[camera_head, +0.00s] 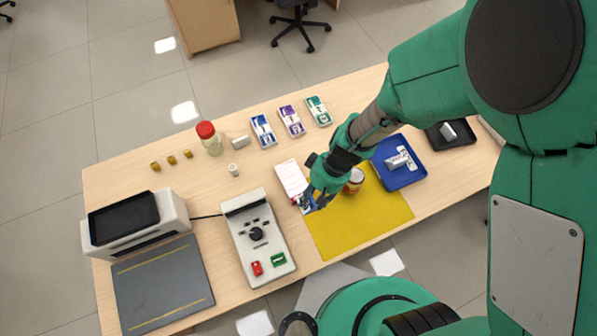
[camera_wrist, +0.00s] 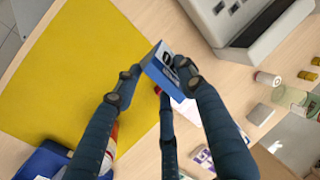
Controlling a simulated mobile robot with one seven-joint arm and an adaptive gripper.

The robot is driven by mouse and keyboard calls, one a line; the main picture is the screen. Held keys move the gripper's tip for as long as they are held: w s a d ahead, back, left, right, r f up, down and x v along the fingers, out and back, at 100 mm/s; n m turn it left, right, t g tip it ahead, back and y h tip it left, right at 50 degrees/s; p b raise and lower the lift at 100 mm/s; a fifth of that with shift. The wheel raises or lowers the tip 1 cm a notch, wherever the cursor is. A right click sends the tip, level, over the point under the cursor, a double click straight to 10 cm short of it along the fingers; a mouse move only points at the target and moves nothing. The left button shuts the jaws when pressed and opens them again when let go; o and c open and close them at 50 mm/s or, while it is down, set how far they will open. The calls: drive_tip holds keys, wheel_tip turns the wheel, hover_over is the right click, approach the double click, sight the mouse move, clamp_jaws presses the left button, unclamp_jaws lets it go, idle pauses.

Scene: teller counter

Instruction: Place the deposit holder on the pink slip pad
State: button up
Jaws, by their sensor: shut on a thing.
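My gripper (camera_wrist: 160,75) is shut on a small blue holder with a dark and white face, which looks like the deposit holder (camera_wrist: 160,62). In the head view my gripper (camera_head: 309,202) is over the yellow mat's left edge, at the near end of the slip pad (camera_head: 289,174). The pad looks white-pink with a red near edge and lies on the counter. In the wrist view part of the pad (camera_wrist: 186,109) shows beyond the fingers. The holder is tilted in the grip, and I cannot tell whether it touches the pad.
A yellow mat (camera_head: 350,225) lies to the right, with a can (camera_head: 354,184) on it. A blue tray (camera_head: 408,181) and black tray (camera_head: 433,143) are further right. A card device (camera_head: 258,240) stands left of the pad. Blue, purple and green packs (camera_head: 291,121) lie behind.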

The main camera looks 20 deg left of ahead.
sight(296, 178)
drive_tip(key=w+a, duration=0.2)
drive_tip(key=w, duration=0.1)
drive_tip(key=w+a, duration=0.2)
drive_tip(key=a, duration=0.1)
drive_tip(key=w+a+f, duration=0.1)
drive_tip(key=w+a, duration=0.2)
drive_tip(key=shift+w, duration=0.35)
drive_tip(key=shift+f, duration=0.15)
drive_tip(key=shift+f+b, duration=0.6)
drive_tip(key=shift+f, duration=1.1)
drive_tip(key=o, duration=1.2)
drive_tip(key=shift+c, duration=0.2)
drive_tip(key=p+v, duration=0.2)
drive_tip(key=v, duration=1)
